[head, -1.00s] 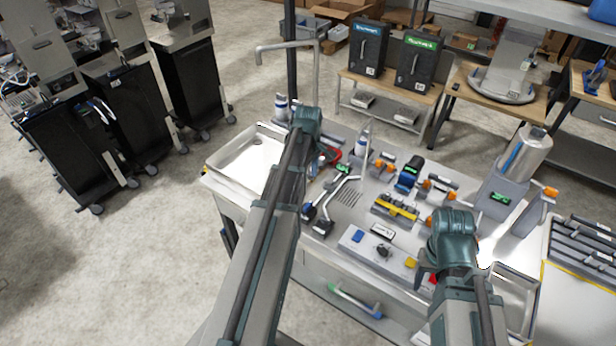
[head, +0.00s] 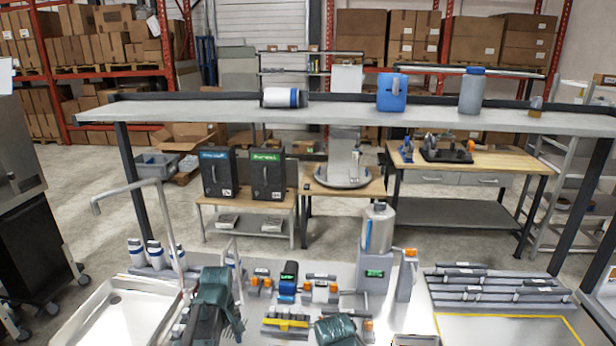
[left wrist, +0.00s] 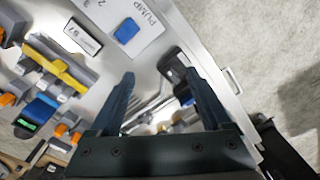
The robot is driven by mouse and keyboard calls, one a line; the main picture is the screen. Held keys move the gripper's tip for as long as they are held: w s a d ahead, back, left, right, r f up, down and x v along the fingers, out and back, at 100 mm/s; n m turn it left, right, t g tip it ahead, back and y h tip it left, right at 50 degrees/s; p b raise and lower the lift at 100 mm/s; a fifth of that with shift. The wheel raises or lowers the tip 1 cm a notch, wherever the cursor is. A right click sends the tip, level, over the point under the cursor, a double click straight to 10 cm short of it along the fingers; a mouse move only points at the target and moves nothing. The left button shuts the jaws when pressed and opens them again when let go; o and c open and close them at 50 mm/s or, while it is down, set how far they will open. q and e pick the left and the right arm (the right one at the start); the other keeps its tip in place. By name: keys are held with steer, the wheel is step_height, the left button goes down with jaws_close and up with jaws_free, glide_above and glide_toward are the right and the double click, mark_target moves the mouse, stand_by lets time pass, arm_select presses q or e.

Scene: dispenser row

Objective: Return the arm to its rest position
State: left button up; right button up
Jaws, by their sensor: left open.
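My left gripper (left wrist: 160,80) shows in the left wrist view with its two dark fingers apart and nothing between them. It is above the metal counter, near its edge, beside a panel marked PUMP with a blue button (left wrist: 126,31). In the head view my left arm (head: 212,300) comes in at the bottom, left of centre, over the counter; its fingers cannot be made out clearly there. A teal part of my right arm (head: 338,331) shows at the bottom edge, and its gripper is out of sight.
A metal sink tray (head: 75,325) with a tall bent tap (head: 135,190) stands at the left. Orange-clamped dispensers (head: 320,290), a silver canister (head: 378,228) and a rack (head: 500,290) line the counter. A grey overhead shelf (head: 340,115) spans behind it, holding bottles and a blue container (head: 391,92).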

arm_select(q)
steer(key=s+d+f+m+b, duration=0.3)
steer(key=s+d+m, duration=0.3)
steer(key=d+m, duration=0.1)
steer(key=s+d+f+m+b, duration=0.3)
steer(key=s+d+m, duration=0.3)
steer(key=d, duration=0.4)
steer(key=shift+s+f+m+y, duration=0.4)
steer(key=shift+s+f, duration=0.15)
steer(key=shift+f, duration=0.15)
arm_select(e)
step_height(320, 180, down, 8)
steer(key=shift+r, duration=0.2)
